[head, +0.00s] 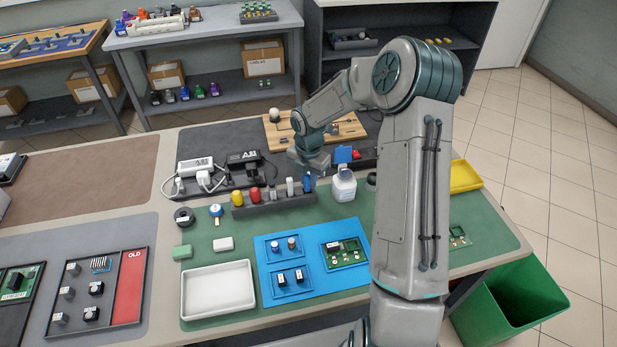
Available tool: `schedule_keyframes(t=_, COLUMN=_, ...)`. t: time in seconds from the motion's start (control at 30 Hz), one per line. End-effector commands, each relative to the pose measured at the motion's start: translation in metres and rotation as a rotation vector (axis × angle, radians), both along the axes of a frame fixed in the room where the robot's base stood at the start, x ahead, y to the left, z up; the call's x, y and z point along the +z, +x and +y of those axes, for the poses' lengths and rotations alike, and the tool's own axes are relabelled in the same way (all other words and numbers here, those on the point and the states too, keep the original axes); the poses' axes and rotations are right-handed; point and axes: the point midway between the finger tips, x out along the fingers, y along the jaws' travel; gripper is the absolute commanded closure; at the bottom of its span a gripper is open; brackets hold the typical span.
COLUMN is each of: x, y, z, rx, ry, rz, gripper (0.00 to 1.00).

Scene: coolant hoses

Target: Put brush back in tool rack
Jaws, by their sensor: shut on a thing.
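The tool rack (272,208) is a long dark grey block on the green mat, with yellow, red, grey and white tool handles standing in it. My gripper (308,174) is over the rack's right end, pointing down. It is shut on a slim blue thing, which I take to be the brush (308,185). The brush looks upright, at or just above the rack's right end. Its lower end is hard to make out, so I cannot tell whether it is seated in a slot.
Black adapters (243,164) and white plugs lie behind the rack. A white tray (218,291) and a blue mat (308,255) with parts lie in front. A green bin (520,300) stands on the floor.

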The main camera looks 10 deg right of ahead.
Motion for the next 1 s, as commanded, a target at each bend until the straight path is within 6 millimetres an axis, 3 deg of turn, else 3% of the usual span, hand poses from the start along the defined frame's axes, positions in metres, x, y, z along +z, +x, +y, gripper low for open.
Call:
schedule_keyframes(t=0.33, x=0.0, y=0.0001, z=0.0001, rx=0.0, ry=0.0, rz=0.0, gripper=1.0)
schedule_keyframes(t=0.37, x=0.0, y=0.0001, z=0.0001, rx=0.0, ry=0.0, rz=0.0, gripper=0.77)
schedule_keyframes(t=0.43, x=0.0001, y=0.0001, z=0.0001, rx=0.0, ry=0.0, rz=0.0, gripper=0.58)
schedule_keyframes(t=0.63, x=0.0001, y=0.0001, z=0.0, rx=0.0, ry=0.0, rz=0.0, gripper=0.57)
schedule_keyframes(t=0.73, x=0.0, y=0.0001, z=0.0001, rx=0.0, ry=0.0, rz=0.0, gripper=0.32)
schedule_keyframes(t=1.0, x=0.0002, y=0.0001, z=0.0001, rx=0.0, ry=0.0, rz=0.0, gripper=0.32)
